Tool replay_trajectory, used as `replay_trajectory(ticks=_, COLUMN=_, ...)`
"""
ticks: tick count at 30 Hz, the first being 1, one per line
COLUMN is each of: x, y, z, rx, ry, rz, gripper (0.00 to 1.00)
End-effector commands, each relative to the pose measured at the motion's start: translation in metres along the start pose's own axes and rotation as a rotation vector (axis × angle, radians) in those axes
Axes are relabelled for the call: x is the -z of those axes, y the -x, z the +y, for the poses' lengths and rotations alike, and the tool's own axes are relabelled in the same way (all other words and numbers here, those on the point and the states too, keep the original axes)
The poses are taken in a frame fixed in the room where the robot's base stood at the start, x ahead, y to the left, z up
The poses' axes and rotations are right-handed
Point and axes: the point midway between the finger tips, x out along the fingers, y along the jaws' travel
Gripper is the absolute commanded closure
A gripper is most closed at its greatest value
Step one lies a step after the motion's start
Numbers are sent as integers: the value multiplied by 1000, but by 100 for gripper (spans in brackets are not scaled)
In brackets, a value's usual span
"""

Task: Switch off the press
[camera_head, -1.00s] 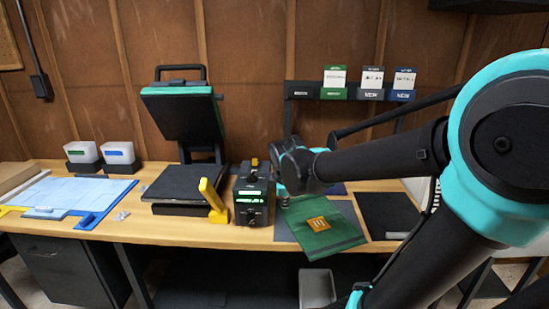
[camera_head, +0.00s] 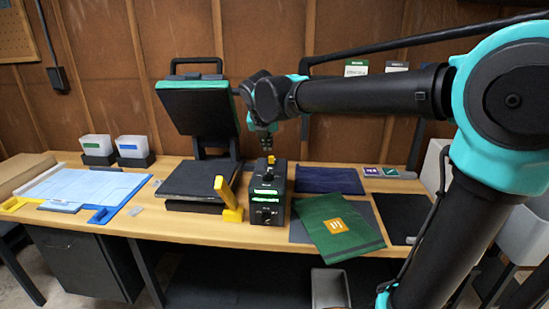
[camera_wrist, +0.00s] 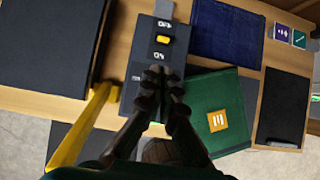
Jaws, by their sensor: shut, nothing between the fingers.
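The heat press stands open, its upper plate (camera_head: 198,108) raised above the dark lower plate (camera_head: 199,180). Its black control box (camera_head: 267,198) stands just right of it with lit green displays. A yellow switch (camera_head: 270,160) sits on top of the box. In the wrist view the yellow switch (camera_wrist: 163,39) lies between small white labels, with the box top (camera_wrist: 160,52) around it. My gripper (camera_head: 266,143) is shut and empty, above the box near the switch. In the wrist view my gripper (camera_wrist: 162,76) points at the box, its fingertips just below the switch and covering part of the box.
A yellow handle (camera_head: 229,197) stands between the press and the box. A green cloth (camera_head: 325,228) with a yellow patch lies to the right, with a folded dark blue cloth (camera_head: 329,180) behind it. A blue-edged board (camera_head: 80,190) and two white bins are at the left.

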Motion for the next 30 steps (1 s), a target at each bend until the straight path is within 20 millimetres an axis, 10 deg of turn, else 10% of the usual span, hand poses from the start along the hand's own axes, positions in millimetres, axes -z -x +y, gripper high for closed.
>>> replay_trajectory(ticks=13, x=0, y=-9, z=1, rx=1, ry=-1, rz=1, gripper=100)
replay_trajectory(ticks=30, x=0, y=-93, z=0, rx=0, ry=-1, rz=0, gripper=100)
